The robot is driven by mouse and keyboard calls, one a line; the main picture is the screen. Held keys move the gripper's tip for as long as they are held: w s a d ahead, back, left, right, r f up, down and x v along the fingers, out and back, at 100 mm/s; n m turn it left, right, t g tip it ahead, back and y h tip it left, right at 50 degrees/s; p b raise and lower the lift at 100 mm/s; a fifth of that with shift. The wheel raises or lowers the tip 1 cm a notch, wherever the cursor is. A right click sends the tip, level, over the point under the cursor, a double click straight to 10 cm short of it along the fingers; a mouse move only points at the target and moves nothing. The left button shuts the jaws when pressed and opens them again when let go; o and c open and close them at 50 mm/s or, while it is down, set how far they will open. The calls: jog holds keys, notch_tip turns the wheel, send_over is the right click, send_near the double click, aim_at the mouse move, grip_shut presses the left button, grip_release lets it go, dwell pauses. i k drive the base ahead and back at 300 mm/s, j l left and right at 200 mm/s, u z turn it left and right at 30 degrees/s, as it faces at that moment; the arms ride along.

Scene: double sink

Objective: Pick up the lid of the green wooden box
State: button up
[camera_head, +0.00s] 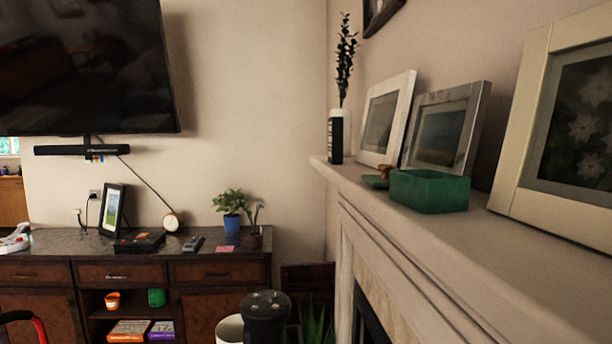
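The green wooden box (430,191) stands upright on the light mantel shelf (470,232), near its front edge. Its top is open. A flat green piece with a brown knob, which looks like the lid (376,182), lies on the shelf just left of and behind the box. The box partly hides it, and I cannot tell whether the two touch. No gripper fingers show in this view, so I cannot see what my gripper holds.
Picture frames (385,118) lean on the wall behind the box and lid. A wooden cabinet (120,270) is at the left. The shelf right of the box has bare room in front.

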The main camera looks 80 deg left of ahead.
aim_at(377, 182)
jog(key=u, duration=1.65)
